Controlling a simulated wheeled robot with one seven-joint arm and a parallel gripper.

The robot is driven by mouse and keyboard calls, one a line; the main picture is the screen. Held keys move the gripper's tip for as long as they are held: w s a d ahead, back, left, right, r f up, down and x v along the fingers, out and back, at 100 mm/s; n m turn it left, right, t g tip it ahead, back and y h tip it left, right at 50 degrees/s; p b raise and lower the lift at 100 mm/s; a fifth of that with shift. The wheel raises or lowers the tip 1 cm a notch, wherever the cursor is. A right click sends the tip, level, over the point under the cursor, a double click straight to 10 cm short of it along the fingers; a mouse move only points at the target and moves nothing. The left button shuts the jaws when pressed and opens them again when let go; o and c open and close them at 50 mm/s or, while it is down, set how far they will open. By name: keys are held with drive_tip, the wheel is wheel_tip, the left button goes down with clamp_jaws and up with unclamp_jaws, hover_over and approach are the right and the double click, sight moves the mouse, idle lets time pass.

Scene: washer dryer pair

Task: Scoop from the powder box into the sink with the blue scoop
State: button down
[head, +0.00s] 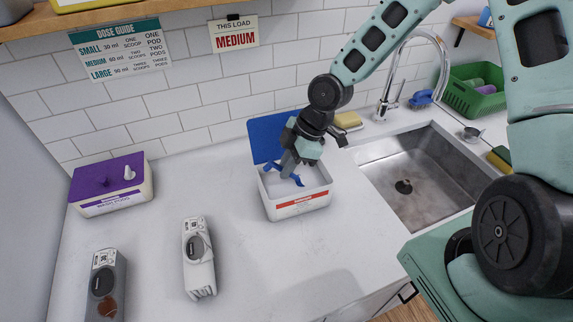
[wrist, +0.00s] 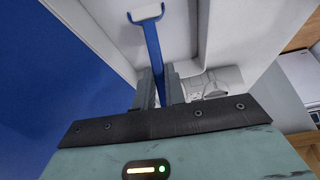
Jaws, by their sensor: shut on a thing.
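The powder box (head: 298,208) is a white open box with a red band on its front and a blue lid (head: 266,137) raised at its back. It stands on the counter left of the sink (head: 418,175). My gripper (head: 287,172) is over the box opening, pointing down. It is shut on the handle of the blue scoop (wrist: 153,45). In the head view the scoop (head: 299,181) shows as a small blue piece inside the box. In the wrist view its head (wrist: 147,12) holds something white. The powder surface is hard to tell from the white box interior.
A faucet (head: 387,105) rises behind the sink, and a green basket (head: 472,95) stands behind its right side. A "Medium" sign (head: 234,35) hangs on the wall. Counter space in front is clear.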

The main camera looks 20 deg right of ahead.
drive_tip(key=shift+r, duration=0.1)
wheel_tip(320, 180, up, 13)
drive_tip(key=p, duration=1.2)
drive_tip(key=shift+p, duration=0.3)
idle(0.5)
